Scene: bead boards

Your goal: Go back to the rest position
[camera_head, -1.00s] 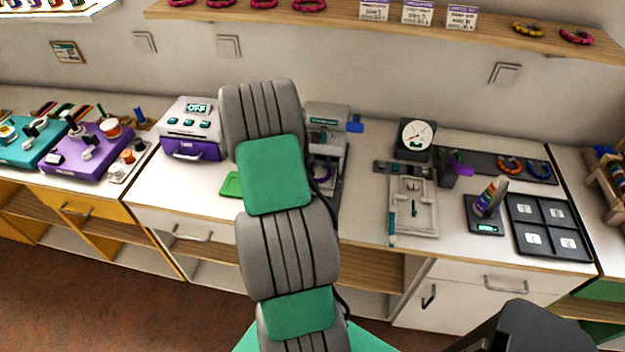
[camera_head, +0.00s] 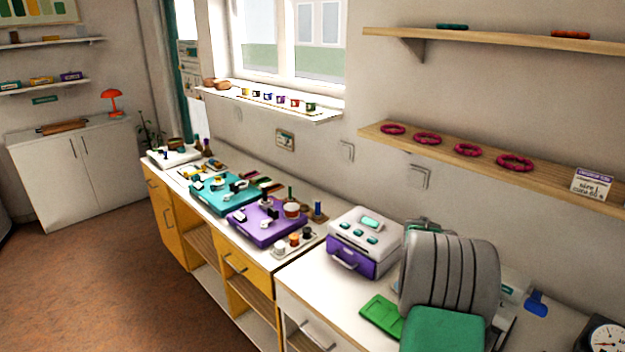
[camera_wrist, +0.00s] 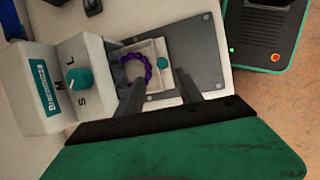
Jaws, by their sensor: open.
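My gripper (camera_wrist: 163,98) shows in the wrist view, with its two dark fingers apart and nothing between them that I can see held. Beyond the fingers, a purple beaded bracelet (camera_wrist: 136,71) lies in the pale square holder of a grey machine (camera_wrist: 199,50). The bracelet is apart from the fingers as far as I can tell. A white unit with a teal knob (camera_wrist: 78,80) and the letters L, M, S stands to the left of it. In the head view only my arm shows at the lower right; the gripper itself is hidden.
In the head view, a purple and white machine (camera_head: 362,243) and a green tray (camera_head: 383,316) are on the counter beside my arm. Purple (camera_head: 265,226) and teal (camera_head: 222,191) boards stand farther left. A shelf (camera_head: 545,178) with pink bracelets hangs above. The floor (camera_head: 90,270) at left is clear.

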